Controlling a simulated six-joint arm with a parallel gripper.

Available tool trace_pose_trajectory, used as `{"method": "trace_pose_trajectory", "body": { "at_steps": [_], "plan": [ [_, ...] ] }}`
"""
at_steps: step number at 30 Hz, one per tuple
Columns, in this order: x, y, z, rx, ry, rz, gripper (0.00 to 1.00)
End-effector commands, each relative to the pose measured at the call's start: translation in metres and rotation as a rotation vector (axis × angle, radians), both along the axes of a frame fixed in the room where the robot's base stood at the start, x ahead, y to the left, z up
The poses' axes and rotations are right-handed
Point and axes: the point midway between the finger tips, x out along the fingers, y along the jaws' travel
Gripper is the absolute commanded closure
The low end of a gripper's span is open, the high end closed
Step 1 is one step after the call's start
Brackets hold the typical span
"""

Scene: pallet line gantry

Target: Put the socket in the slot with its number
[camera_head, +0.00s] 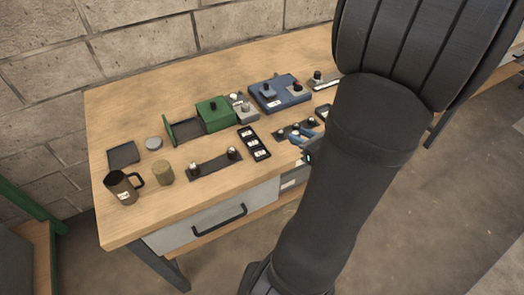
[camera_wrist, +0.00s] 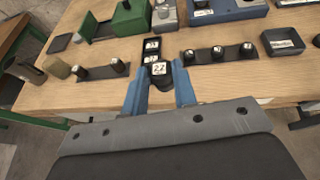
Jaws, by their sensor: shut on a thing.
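My gripper (camera_wrist: 160,75) has its blue fingers closed on a dark socket (camera_wrist: 160,69) with a pale, numbered top face; the number is too small to read surely. The gripper also shows beside my arm in the head view (camera_head: 305,142), where the socket cannot be made out. A black slot tray (camera_head: 265,154) with white number labels lies on the bench, left of the gripper in the head view. In the wrist view the tray (camera_wrist: 144,52) lies just beyond the held socket, which hides its near end. I cannot tell its label numbers.
A dark rack (camera_wrist: 100,72) with two sockets lies left of the tray; another rack (camera_wrist: 204,57) with three sockets lies right. A green box (camera_head: 215,114), a blue fixture (camera_head: 278,92), a mug (camera_head: 122,188) and a tan cylinder (camera_head: 163,173) stand around. The bench's front strip is clear.

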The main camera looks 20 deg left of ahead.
Motion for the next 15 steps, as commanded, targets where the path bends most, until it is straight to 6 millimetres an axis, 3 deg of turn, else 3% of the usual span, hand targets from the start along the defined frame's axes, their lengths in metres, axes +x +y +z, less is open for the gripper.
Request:
{"method": "trace_pose_trajectory", "body": {
  "at_steps": [15],
  "plan": [
    [0.012, 0.078, -0.048, 0.0, 0.005, 0.006, 1.0]
  ]
}}
